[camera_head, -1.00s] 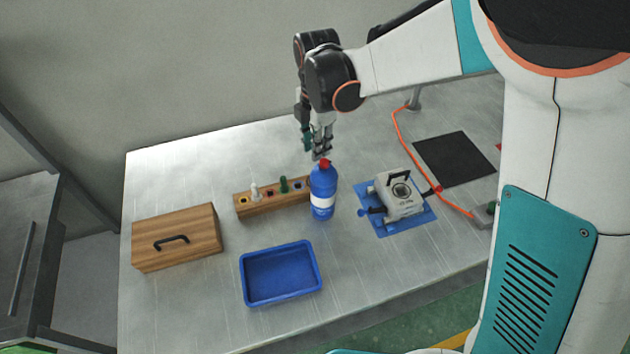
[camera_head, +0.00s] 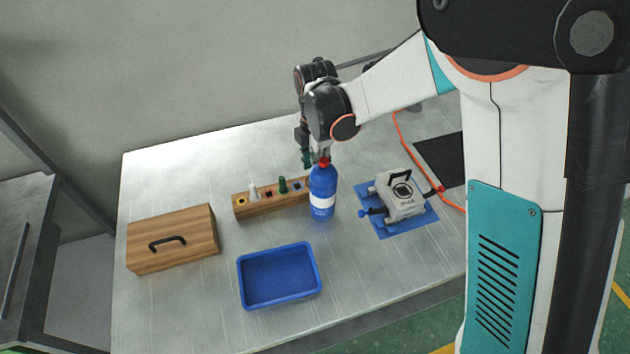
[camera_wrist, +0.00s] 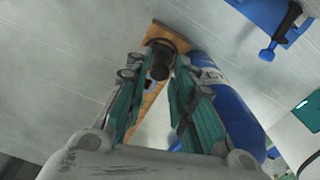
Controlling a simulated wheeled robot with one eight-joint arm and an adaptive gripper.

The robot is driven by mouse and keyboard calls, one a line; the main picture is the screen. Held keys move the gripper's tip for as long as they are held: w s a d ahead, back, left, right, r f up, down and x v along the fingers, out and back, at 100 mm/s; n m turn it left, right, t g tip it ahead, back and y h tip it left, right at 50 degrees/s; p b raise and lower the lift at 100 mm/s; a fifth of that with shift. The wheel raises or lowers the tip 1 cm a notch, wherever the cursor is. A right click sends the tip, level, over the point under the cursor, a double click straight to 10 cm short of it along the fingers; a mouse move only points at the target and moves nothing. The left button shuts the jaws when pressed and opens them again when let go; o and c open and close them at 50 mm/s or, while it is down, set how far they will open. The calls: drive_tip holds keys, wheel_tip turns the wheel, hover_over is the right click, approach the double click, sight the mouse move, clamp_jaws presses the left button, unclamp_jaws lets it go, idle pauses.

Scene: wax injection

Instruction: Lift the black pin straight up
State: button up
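The black pin (camera_wrist: 160,62) shows in the wrist view, at the far end of the gap between my fingertips. It stands on the wooden block (camera_wrist: 144,100). My gripper (camera_wrist: 158,74) is open, with one teal finger on each side of the pin. I cannot tell whether either fingertip touches it. In the head view my gripper (camera_head: 314,160) is low over the right end of the wooden block (camera_head: 240,212). The pin cannot be made out there, behind the blue bottle and my gripper. A white pin (camera_head: 253,187) and a green pin (camera_head: 282,184) stand further left on the block.
The blue bottle (camera_head: 322,186) with a red cap stands close in front of my gripper; in the wrist view it (camera_wrist: 232,112) is beside the right finger. A blue tray (camera_head: 318,272), wooden box (camera_head: 170,222) and grey device (camera_head: 402,196) on a blue mat are nearby.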

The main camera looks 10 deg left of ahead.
drive_tip(key=shift+f+b, duration=0.25)
drive_tip(key=shift+b, duration=0.05)
drive_tip(key=shift+c, duration=0.6)
clamp_jaws()
